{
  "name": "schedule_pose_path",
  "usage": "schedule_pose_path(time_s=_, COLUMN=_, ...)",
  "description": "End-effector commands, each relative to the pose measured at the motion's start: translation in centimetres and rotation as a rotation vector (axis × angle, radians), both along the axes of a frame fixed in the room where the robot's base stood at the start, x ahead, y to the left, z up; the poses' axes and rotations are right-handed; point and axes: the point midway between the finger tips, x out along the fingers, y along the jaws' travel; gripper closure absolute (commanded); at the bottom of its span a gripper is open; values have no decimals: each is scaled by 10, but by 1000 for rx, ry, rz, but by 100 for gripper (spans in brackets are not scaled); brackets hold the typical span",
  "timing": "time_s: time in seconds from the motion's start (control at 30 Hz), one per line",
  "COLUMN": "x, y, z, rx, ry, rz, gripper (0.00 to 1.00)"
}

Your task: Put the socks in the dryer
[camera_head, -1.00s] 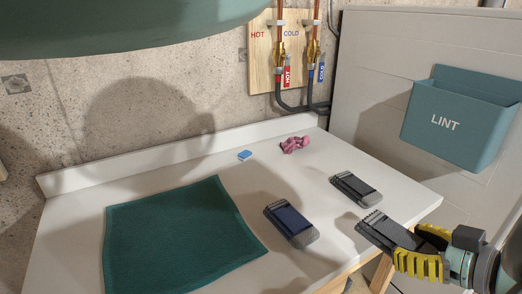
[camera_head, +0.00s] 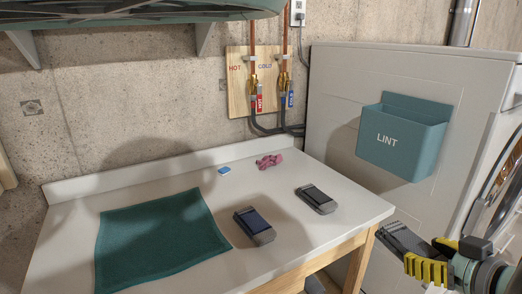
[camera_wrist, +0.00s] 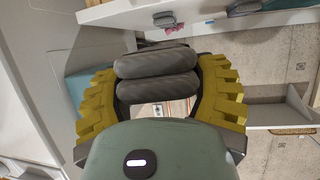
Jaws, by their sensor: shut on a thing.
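My gripper (camera_head: 420,254) is shut on a folded pair of dark grey socks (camera_head: 398,236), off the table's right end and in front of the dryer's side. In the wrist view the grey pair (camera_wrist: 155,62) shows as two rolls between the yellow fingers. A folded navy pair of socks (camera_head: 254,225) and a folded black-and-grey pair (camera_head: 316,199) lie apart on the white table. The pale dryer (camera_head: 335,110) stands at the right. A round door rim (camera_head: 494,185) shows at its front, at the right edge; the drum inside is hidden.
The white table (camera_head: 275,252) also bears a teal cloth (camera_head: 160,240), a crumpled pink cloth (camera_head: 269,161) and a small blue block (camera_head: 224,170). A teal lint bin (camera_head: 402,140) juts from the dryer's side. A teal shelf (camera_head: 140,12) overhangs the table.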

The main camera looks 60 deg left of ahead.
Motion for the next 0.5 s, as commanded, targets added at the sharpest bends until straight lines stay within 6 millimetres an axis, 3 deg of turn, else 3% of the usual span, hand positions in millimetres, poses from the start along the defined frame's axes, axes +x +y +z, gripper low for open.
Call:
schedule_pose_path(time_s=0.03, x=9, y=3, z=14, rx=3, ry=-1, rz=-41, gripper=72)
schedule_pose_path(time_s=0.23, x=57, y=-5, z=51, rx=6, ry=0, rz=-296, gripper=72)
schedule_pose_path(time_s=0.5, x=111, y=-46, z=98, rx=11, ry=0, rz=-697, gripper=72)
